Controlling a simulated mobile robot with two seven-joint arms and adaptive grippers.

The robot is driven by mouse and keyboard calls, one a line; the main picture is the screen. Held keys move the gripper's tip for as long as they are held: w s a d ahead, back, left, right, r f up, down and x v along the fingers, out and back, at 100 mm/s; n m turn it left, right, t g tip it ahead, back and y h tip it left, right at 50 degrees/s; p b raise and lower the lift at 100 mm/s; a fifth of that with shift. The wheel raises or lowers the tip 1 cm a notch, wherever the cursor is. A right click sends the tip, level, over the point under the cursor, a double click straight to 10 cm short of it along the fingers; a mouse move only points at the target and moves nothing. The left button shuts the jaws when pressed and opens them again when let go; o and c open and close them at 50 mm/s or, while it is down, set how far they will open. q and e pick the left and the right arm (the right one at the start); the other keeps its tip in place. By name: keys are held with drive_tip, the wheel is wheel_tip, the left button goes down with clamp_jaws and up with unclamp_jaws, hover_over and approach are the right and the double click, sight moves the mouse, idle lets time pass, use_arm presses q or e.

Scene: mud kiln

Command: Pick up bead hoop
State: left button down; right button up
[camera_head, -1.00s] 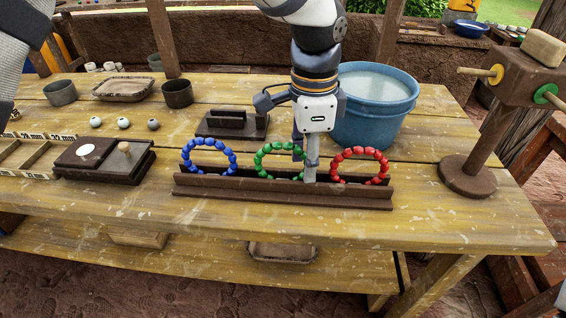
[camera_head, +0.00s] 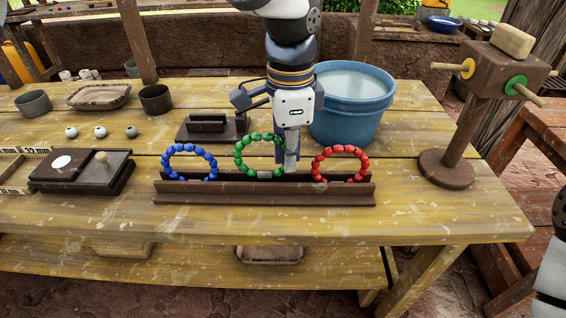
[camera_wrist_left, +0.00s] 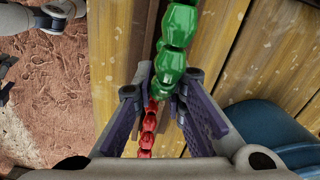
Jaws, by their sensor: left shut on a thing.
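The green bead hoop (camera_head: 259,154) stands upright, a little higher than its neighbours, at the middle of the dark slotted rack (camera_head: 264,196). My left gripper (camera_head: 285,158) is shut on its right side. In the left wrist view the green beads (camera_wrist_left: 172,60) run between the two fingers (camera_wrist_left: 162,98). A blue bead hoop (camera_head: 190,162) stands in the rack at the left and a red bead hoop (camera_head: 340,163) at the right. Red beads also show past the fingers in the left wrist view (camera_wrist_left: 149,130). My right gripper's fingers are out of view.
A blue water tub (camera_head: 350,105) stands just behind my left gripper. A dark block with a handle (camera_head: 212,128) is behind the rack. A wooden post with pegs (camera_head: 470,130) stands at the right. The tabletop in front of the rack is clear.

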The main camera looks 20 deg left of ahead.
use_arm(q)
drive_tip(key=s+d+r, duration=0.6)
drive_tip(key=d+r, duration=0.4)
drive_tip(key=d, duration=0.2)
drive_tip(key=shift+s+d+r+p, duration=0.25)
drive_tip(key=shift+s+p, duration=0.05)
drive_tip(key=shift+p, duration=0.1)
